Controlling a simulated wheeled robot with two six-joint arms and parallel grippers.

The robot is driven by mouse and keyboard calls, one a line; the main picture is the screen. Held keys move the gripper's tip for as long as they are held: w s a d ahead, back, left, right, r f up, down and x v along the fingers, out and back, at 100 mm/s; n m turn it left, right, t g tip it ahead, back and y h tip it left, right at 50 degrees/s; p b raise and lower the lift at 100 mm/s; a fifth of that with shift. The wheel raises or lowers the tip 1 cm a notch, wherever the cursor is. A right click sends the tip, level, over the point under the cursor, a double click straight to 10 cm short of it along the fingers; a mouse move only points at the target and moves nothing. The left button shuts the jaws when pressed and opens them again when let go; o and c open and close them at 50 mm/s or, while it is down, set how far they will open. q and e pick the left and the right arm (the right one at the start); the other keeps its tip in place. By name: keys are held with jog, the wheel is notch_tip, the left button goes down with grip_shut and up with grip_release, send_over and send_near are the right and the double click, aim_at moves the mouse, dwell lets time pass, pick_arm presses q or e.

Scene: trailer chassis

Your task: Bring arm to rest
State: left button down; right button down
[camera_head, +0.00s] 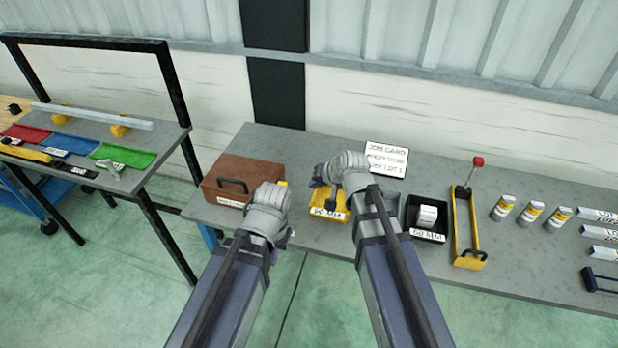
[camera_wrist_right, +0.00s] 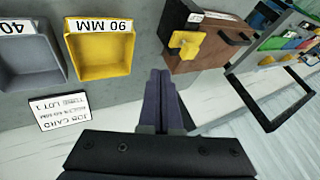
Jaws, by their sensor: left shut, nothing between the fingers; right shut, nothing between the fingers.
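My right arm reaches over the grey bench, and its wrist bends left above the yellow bin. My right gripper (camera_wrist_right: 160,80) is shut and empty in the right wrist view. Its fingers are together, between the yellow bin (camera_wrist_right: 102,55) and the brown case (camera_wrist_right: 205,40), and seem above the bench. My left gripper (camera_head: 287,236) is at the bench's front edge, in front of the brown case (camera_head: 238,172). It is shut and empty, with its fingers mostly hidden by the wrist.
A second table (camera_head: 125,150) with coloured trays stands at left. The green floor in front is clear.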

pick_arm(q)
jog(key=shift+a+r, duration=0.15)
jog(key=shift+r, duration=0.45)
pick_arm(e)
jog(key=shift+s+d+r, duration=0.1)
jog(key=shift+s+r, duration=0.3)
jog(key=shift+r, duration=0.2)
